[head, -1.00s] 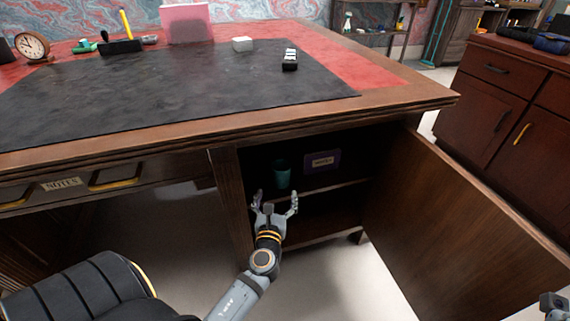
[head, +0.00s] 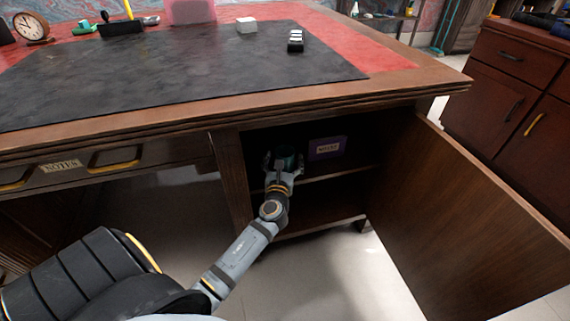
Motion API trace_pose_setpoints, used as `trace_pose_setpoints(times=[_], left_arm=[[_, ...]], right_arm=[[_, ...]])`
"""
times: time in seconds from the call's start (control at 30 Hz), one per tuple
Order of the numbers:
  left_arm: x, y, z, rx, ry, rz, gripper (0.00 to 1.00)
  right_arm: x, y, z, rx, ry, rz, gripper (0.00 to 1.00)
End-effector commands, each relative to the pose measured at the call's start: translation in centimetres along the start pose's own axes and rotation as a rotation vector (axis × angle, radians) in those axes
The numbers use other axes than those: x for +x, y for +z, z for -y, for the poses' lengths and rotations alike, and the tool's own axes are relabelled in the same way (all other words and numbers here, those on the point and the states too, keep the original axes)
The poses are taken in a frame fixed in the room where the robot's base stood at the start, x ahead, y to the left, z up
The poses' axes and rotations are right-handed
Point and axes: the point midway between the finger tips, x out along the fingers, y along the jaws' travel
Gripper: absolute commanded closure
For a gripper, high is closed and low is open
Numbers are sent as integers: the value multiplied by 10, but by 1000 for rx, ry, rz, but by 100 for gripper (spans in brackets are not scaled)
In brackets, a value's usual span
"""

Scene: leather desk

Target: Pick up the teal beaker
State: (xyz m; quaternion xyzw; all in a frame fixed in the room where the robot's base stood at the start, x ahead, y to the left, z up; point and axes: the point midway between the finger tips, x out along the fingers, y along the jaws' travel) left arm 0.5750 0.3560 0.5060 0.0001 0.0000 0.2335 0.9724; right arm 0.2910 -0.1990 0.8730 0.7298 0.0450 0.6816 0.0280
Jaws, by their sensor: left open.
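The teal beaker (head: 286,153) stands on the upper shelf inside the open desk cupboard, in the head view. My left gripper (head: 284,162) has reached into the cupboard and is open, with its fingers on either side of the beaker. The gripper hides the lower part of the beaker, and I cannot tell whether the fingers touch it. My right gripper is not in view.
A purple labelled box (head: 327,148) stands on the same shelf, right of the beaker. The open cupboard door (head: 470,210) swings out to the right. The desk top (head: 190,75) is above the cupboard.

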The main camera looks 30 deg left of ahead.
Motion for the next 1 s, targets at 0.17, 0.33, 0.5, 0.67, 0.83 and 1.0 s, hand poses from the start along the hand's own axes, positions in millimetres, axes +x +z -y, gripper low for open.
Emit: trace_pose_setpoints(times=[0.17,0.33,0.5,0.67,0.83,1.0], left_arm=[[23,-2,0,0,0,1,14],[25,0,0,0,0,1,14],[25,0,0,-1,0,1,28],[25,0,0,-1,0,0,50],[25,0,0,-1,0,0,73],[25,0,0,-1,-1,1,80]], right_arm=[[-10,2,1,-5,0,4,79],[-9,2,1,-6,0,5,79],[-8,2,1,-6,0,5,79],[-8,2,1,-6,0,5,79],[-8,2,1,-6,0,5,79],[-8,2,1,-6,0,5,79]])
